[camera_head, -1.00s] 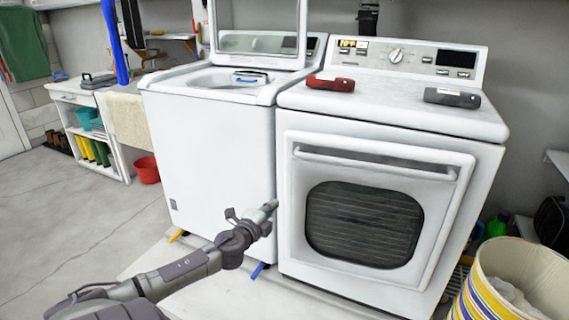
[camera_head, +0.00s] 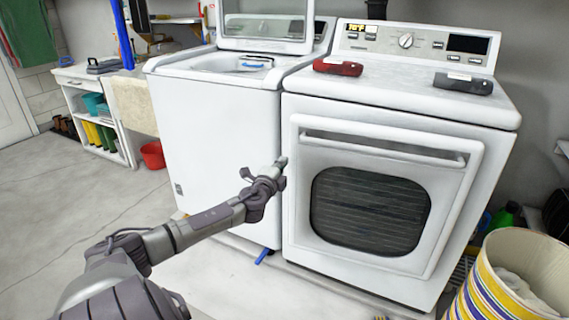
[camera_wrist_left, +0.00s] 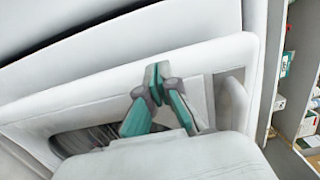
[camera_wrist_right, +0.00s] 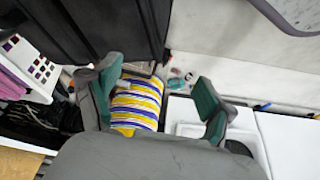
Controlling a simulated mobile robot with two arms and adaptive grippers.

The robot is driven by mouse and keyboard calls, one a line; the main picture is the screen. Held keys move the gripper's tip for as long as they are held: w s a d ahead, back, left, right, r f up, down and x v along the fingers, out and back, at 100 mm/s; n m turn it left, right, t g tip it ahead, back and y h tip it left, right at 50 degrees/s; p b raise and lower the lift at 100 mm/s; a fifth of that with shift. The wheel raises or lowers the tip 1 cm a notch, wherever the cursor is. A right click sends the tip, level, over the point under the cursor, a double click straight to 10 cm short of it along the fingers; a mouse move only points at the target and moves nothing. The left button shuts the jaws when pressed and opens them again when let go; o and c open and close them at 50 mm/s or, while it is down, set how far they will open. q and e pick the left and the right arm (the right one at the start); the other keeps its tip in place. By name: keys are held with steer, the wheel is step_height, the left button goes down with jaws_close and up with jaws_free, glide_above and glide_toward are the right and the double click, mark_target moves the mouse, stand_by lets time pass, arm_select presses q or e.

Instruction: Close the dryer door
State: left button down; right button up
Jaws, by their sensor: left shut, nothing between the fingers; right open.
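The white dryer (camera_head: 300,255) stands at the right in the head view. Its door (camera_head: 450,190) has a dark oval window and a bar handle (camera_head: 385,150) across the top. The door looks flush or nearly so; I cannot tell whether a small gap remains. My left gripper (camera_head: 281,162) is shut and empty by the door's left edge, below handle height. In the left wrist view its fingertips (camera_wrist_left: 156,82) are together in front of the door (camera_wrist_left: 75,105); contact is unclear. My right gripper (camera_wrist_right: 158,88) is open and empty in the right wrist view, outside the head view.
A white washer (camera_head: 215,150) with its lid raised stands left of the dryer. A red device (camera_head: 338,67) and a grey device (camera_head: 463,83) lie on the dryer top. A striped basket (camera_head: 490,290) stands at front right. The floor at left is clear.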

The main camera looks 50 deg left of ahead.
arm_select(q)
steer(key=shift+x, duration=1.25)
arm_select(e)
steer(key=shift+w+a+r+t, duration=0.2)
steer(key=shift+w+t, duration=0.15)
steer(key=shift+w, duration=0.3)
steer(key=shift+w+a+r+t, duration=0.1)
steer(key=shift+w+a+t, duration=0.2)
steer(key=shift+w, duration=0.35)
steer(key=shift+d, duration=0.1)
